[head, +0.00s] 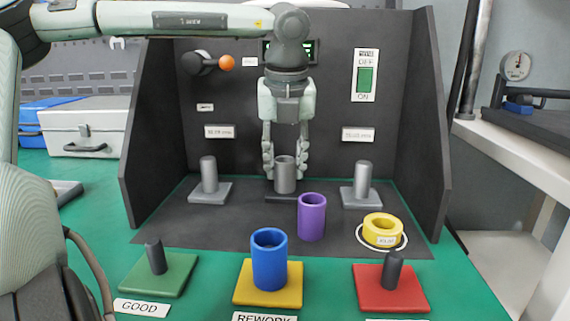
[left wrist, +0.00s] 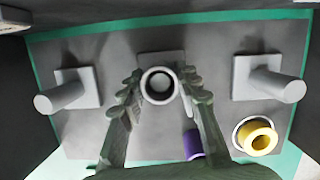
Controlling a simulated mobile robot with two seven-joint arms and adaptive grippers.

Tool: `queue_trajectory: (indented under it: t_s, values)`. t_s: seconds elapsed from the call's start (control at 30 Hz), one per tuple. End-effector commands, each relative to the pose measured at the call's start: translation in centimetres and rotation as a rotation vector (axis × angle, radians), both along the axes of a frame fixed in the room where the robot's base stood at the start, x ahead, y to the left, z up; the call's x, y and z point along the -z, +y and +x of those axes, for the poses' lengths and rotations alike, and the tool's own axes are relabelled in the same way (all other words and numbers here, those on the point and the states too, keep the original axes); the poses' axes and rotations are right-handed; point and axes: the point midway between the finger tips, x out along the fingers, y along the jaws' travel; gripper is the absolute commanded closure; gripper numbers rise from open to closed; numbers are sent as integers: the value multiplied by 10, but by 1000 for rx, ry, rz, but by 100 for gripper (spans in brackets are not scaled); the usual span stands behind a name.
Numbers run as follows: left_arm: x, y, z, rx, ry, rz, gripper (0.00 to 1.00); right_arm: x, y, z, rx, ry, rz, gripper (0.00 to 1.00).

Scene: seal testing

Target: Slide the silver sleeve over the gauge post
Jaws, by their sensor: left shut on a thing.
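The silver sleeve (head: 285,178) is upright between the fingers of my left gripper (head: 285,172), which is shut on it. In the left wrist view the sleeve (left wrist: 147,84) is a light ring with a dark inside, between the gripper's fingers (left wrist: 161,80). It is at a dark base plate (head: 283,199) in the middle of the booth. Whether a post is inside it, I cannot tell. Grey posts on square plates stand at the left (head: 209,175) and right (head: 362,180), both bare. My right gripper is not in view.
A purple sleeve (head: 312,217) stands just in front of the silver one. A yellow ring (head: 383,230) lies at right. In front are a blue sleeve (head: 269,262) on a yellow pad, and green (head: 174,280) and red (head: 410,293) pads with dark posts. Dark walls enclose the sides.

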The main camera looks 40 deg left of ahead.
Motion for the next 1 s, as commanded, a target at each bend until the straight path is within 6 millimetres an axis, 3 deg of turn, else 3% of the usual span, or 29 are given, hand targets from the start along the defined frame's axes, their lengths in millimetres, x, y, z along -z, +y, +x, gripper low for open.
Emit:
queue_trajectory:
  t_s: [0.27, 0.3, 0.5, 0.8, 1.0]
  values:
    - [0, 0, 0, 0, 0, 0, 100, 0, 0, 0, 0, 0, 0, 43]
    - [0, 0, 0, 0, 1, -1, 65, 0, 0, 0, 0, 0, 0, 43]
    - [0, 0, 0, 0, 1, -1, 43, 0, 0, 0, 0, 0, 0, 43]
    - [-1, 0, 0, 0, 1, 0, 43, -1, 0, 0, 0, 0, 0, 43]
    - [-20, 0, 0, -1, 1, 0, 43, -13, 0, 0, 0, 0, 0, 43]
